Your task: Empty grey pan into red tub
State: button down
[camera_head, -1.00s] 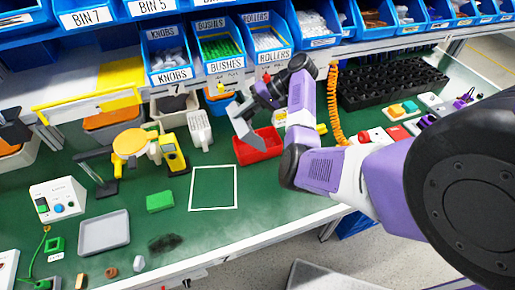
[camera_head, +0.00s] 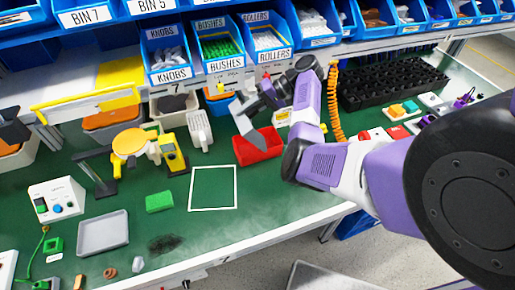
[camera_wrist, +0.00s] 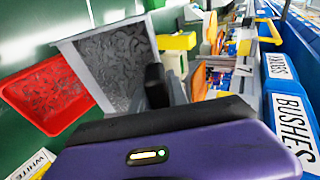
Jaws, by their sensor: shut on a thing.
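My gripper (camera_head: 258,102) is shut on the grey pan (camera_head: 246,124), which hangs steeply tilted above the red tub (camera_head: 268,148), at its left side. The red tub (camera_wrist: 18,92) lies to the left of the pan in that view, with small dark grey bits or a similar texture inside. My dark fingers (camera_wrist: 158,88) are at the pan's near side, and their contact with it is partly hidden.
Blue bins (camera_head: 222,45) line the shelf behind. An orange coiled cable (camera_head: 335,110) hangs to the right. The white-outlined square (camera_head: 213,188) in front is empty.

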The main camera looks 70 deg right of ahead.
jog(key=shift+s+d, duration=0.1)
jog(key=shift+s+d+r+t+y+b, duration=0.15)
jog(key=shift+s+d+t+y+b, duration=0.15)
jog(key=shift+s+t+b, duration=0.1)
dwell(2.2)
jog(key=shift+w+a+r+g+p, duration=0.1)
jog(key=shift+w+a+g+p, duration=0.25)
jog(key=shift+p, duration=0.35)
jog(key=shift+w+a+f+g+h, duration=0.45)
jog(key=shift+w+a+h, duration=0.15)
jog(key=shift+w+a+f, duration=0.15)
jog(key=shift+w+f, duration=0.05)
jog(key=shift+w, duration=0.15)
jog(key=shift+a+g+h, duration=0.1)
jog(key=shift+g+h, duration=0.2)
jog(key=w+a+f+g+h, duration=0.1)
jog(key=f, duration=0.1)
jog(key=w+a+f+g+h, duration=0.1)
jog(key=w+a+g+h, duration=0.1)
jog(key=shift+w+f+n+g, duration=0.3)
jog(key=shift+f, duration=0.05)
